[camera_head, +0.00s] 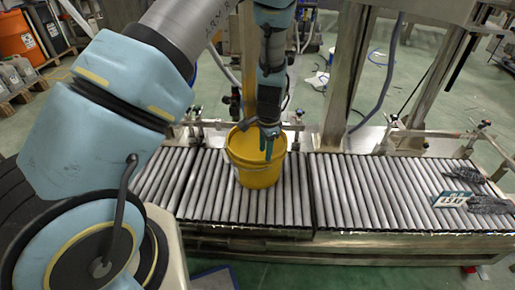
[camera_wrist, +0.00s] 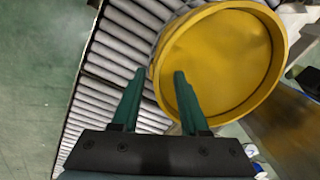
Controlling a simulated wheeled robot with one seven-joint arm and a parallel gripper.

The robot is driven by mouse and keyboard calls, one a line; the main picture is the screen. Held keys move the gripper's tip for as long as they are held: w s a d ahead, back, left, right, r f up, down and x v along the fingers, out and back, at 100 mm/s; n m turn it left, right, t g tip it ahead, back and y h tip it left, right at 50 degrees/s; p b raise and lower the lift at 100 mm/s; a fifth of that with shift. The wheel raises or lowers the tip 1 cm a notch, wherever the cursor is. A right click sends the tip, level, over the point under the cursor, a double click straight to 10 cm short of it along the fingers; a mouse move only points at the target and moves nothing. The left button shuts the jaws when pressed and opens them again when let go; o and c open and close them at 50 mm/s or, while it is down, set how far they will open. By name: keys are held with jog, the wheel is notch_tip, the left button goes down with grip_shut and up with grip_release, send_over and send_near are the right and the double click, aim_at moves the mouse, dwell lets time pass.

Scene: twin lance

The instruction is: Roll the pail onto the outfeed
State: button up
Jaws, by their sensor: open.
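The yellow pail (camera_head: 257,168) stands upright on the roller conveyor, on the left section close to the gap between the two sections. Its round top also fills the upper right of the wrist view (camera_wrist: 222,60). My gripper (camera_head: 268,148) is over the pail in the head view.
Dark bristly strips (camera_head: 490,206) lie by the sign at the right end. Metal posts (camera_head: 345,75) and a guide rail stand behind the rollers. Rollers between the pail and the sign are clear. An orange drum (camera_head: 18,38) stands far left.

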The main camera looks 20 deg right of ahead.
aim_at(263, 176)
jog(key=f, duration=0.6)
jog(key=w+f, duration=0.1)
jog(key=f, duration=0.3)
jog(key=shift+f, duration=0.1)
jog(key=shift+c, duration=0.2)
grip_shut()
dwell(0.9)
